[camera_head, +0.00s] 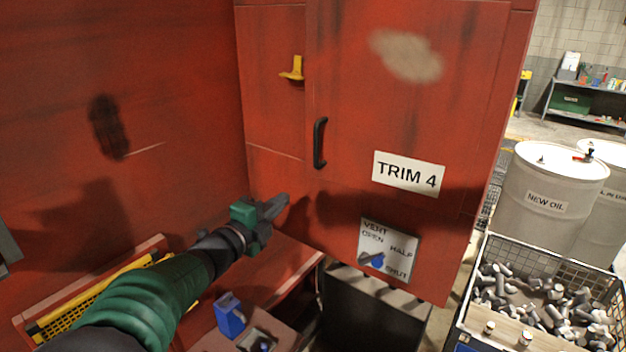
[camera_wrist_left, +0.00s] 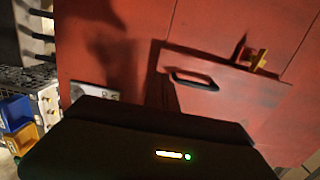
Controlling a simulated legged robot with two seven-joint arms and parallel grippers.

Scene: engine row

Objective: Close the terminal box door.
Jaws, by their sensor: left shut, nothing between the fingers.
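The red door (camera_head: 440,120) labelled TRIM 4 carries a black handle (camera_head: 320,143) near its left edge. A yellow latch (camera_head: 292,70) is on the red panel just left of the door. I cannot tell whether the door is flush with its frame. My left gripper (camera_head: 282,205) is shut and empty, below and left of the handle, apart from it. In the left wrist view the handle (camera_wrist_left: 194,81) and yellow latch (camera_wrist_left: 252,57) show beyond the dark gripper body, which hides the lower middle. My right gripper is not in view.
A vent dial plate (camera_head: 400,240) sits low on the red front. A red wall (camera_head: 90,60) rises at left. A blue bin (camera_head: 229,315) and a yellow grille (camera_head: 90,292) lie below. A wire crate (camera_head: 610,277) and oil drums (camera_head: 555,170) stand at right.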

